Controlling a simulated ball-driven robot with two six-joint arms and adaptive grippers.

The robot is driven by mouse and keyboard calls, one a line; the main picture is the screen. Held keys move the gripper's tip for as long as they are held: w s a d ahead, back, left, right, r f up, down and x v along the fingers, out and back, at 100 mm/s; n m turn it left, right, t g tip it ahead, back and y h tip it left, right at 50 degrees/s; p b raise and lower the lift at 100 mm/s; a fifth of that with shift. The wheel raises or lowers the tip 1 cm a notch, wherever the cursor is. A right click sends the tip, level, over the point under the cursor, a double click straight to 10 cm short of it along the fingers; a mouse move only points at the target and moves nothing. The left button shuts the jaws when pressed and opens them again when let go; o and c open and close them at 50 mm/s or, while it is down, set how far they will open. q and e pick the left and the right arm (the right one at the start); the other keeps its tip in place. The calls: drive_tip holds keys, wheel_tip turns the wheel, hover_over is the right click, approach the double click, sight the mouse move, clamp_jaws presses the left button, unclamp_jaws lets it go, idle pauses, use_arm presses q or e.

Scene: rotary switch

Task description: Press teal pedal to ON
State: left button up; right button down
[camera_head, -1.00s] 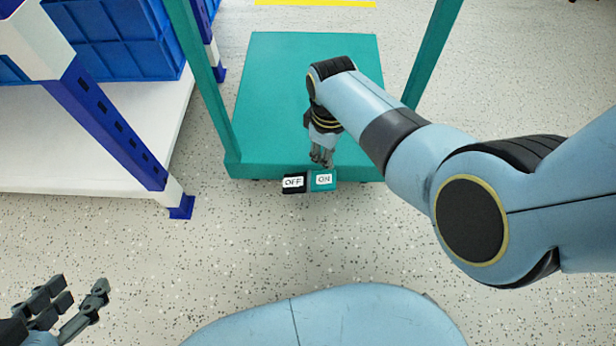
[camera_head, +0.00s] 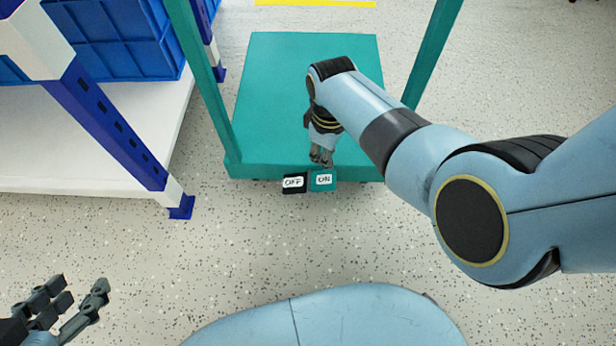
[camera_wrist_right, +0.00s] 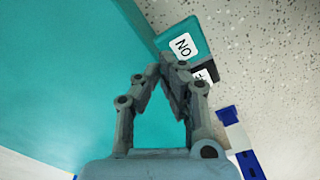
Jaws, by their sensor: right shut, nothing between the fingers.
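The teal pedal (camera_head: 323,180), marked ON, sits at the front edge of the teal cart. The black pedal (camera_head: 293,184), marked OFF, is directly to its left. In the right wrist view the ON pedal (camera_wrist_right: 182,40) lies just beyond the fingertips, with the OFF pedal (camera_wrist_right: 204,72) partly hidden behind a finger. My right gripper (camera_head: 321,163) is shut and empty, pointing down at the rear edge of the ON pedal. I cannot tell whether the tips touch it. My left gripper (camera_head: 78,292) is open and empty at the lower left, far from the pedals.
The teal cart (camera_head: 270,80) has a flat deck and upright posts on both sides. A white shelf (camera_head: 90,130) with a blue post (camera_head: 110,125) and blue crates (camera_head: 120,40) stands at the left. Speckled floor (camera_head: 240,240) in front of the pedals is clear.

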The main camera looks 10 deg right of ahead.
drive_tip(key=shift+f+b, duration=0.55)
drive_tip(key=shift+f, duration=0.3)
idle(0.3)
